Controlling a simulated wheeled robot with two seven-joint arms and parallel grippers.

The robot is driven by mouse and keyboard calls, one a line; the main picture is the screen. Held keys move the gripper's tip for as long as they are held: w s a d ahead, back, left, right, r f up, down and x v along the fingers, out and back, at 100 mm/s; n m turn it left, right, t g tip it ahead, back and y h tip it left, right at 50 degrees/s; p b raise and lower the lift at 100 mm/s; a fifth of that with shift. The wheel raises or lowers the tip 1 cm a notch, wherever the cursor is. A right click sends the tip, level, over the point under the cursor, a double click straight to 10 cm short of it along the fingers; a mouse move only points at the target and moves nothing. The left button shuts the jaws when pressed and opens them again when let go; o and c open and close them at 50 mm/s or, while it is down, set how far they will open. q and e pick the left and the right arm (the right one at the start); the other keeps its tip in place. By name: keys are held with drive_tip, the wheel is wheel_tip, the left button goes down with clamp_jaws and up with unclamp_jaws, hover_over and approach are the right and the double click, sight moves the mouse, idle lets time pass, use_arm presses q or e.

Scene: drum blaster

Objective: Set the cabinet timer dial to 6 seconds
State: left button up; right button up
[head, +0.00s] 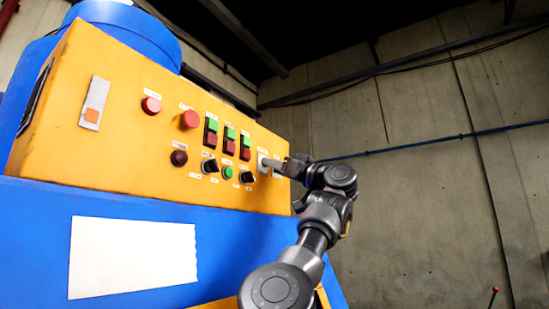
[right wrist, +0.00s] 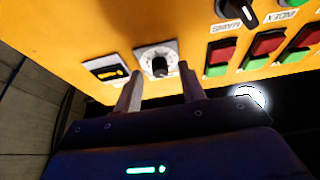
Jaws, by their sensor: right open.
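The orange control cabinet (head: 130,120) fills the left and middle of the head view. The timer dial (right wrist: 158,60) is a black knob on a pale square plate, seen in the right wrist view. My right gripper (right wrist: 161,74) is open, with its two fingers on either side of the dial and nothing held. I cannot tell whether a finger touches the knob. In the head view my right gripper (head: 274,163) is at the cabinet's right end and covers most of the dial. The dial's marks are too small to read. My left gripper is not in view.
Beside the dial is a small display with a yellow strip (right wrist: 107,69). Black selector knobs (head: 210,166), red and green switches (head: 229,143) and a red button (head: 189,119) sit on the same panel. Below is a blue body with a white sheet (head: 130,256).

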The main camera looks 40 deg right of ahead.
drive_tip(key=shift+w+a, duration=0.1)
drive_tip(key=shift+w, duration=0.2)
drive_tip(key=shift+s, duration=0.1)
clamp_jaws()
drive_tip(key=shift+s+a+r+m+g+h, duration=0.15)
drive_tip(key=shift+m+g+h, duration=0.4)
drive_tip(key=shift+m+h, duration=2.05)
drive_tip(key=shift+w+a+r+m+g+h, duration=0.2)
drive_tip(key=shift+m+g, duration=0.4)
drive_tip(key=shift+m, duration=4.2)
drive_tip(key=shift+s+a+r+m+g+h, duration=0.1)
drive_tip(key=shift+s+r+m+g+h, duration=0.3)
drive_tip(key=shift+m+h, duration=2.2)
drive_tip(key=m+y, duration=0.2)
drive_tip(key=shift+w+f+m+g, duration=0.2)
drive_tip(key=shift+m+g, duration=0.05)
drive_tip(key=shift+m, duration=0.05)
